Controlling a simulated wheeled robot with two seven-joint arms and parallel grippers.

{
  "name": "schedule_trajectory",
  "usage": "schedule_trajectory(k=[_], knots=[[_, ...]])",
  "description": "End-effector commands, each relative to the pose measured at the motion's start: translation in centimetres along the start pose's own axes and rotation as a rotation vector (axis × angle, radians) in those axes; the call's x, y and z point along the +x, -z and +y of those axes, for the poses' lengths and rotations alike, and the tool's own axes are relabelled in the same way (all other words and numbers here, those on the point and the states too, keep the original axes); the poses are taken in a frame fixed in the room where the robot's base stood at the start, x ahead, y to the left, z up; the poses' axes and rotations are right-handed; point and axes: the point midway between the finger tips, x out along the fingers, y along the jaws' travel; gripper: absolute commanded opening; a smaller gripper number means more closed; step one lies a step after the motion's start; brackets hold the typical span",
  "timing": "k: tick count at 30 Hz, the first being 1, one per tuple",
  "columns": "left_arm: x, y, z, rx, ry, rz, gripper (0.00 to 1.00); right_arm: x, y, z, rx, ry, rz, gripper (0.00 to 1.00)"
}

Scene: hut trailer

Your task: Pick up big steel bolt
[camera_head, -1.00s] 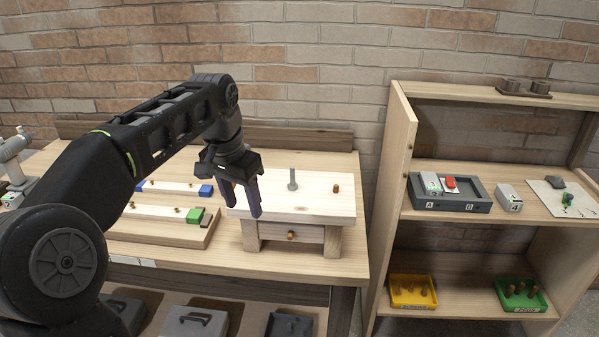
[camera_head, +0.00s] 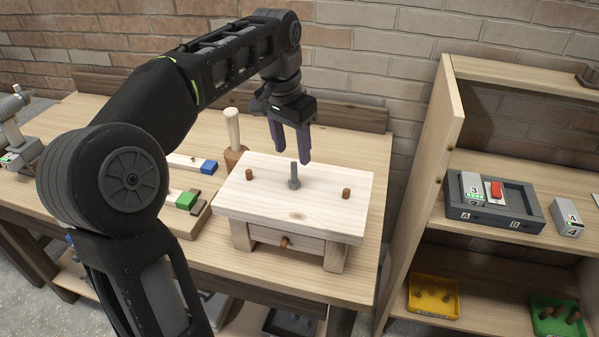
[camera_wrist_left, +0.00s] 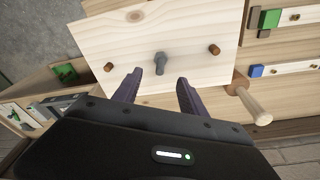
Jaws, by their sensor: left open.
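The big steel bolt (camera_head: 294,176) is grey and stands upright in the pale wooden top of a small raised stand (camera_head: 330,208), between two short brown pegs. My left gripper (camera_head: 292,161) is open and empty, pointing down just behind the bolt and above it. In the left wrist view the bolt (camera_wrist_left: 160,63) lies ahead of the two fingertips (camera_wrist_left: 158,77), centred between them and apart from both. My right gripper is in neither view.
Brown pegs (camera_head: 249,175) (camera_head: 346,193) flank the bolt. A wooden mallet (camera_head: 233,140) stands behind the stand's left side. A shelf unit (camera_head: 443,130) rises at the right, holding a grey tray (camera_head: 468,213) and a yellow bin (camera_head: 411,296).

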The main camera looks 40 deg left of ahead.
Motion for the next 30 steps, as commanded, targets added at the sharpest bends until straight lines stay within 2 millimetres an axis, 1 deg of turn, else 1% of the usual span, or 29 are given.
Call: schedule_trajectory(k=[5,9,12,20,23,26,30], knots=[[0.4,0.0,0.0,0.000,0.000,-0.001,0.49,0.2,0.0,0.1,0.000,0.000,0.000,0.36],[2.0,-0.1,0.0,0.001,-0.001,-0.002,0.49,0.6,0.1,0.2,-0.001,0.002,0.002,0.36],[2.6,-0.1,0.0,0.001,-0.001,-0.001,0.49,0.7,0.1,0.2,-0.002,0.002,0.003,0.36],[2.6,0.0,0.0,0.000,0.000,0.000,0.49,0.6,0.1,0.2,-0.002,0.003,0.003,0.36],[2.9,-0.1,0.0,0.000,0.000,-0.001,0.49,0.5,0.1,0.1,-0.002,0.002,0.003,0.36],[3.9,-0.2,0.0,0.000,-0.001,-0.003,0.49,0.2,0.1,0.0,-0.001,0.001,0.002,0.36],[6.0,-0.4,0.1,0.000,-0.002,-0.005,0.49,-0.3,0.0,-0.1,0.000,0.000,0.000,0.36]])
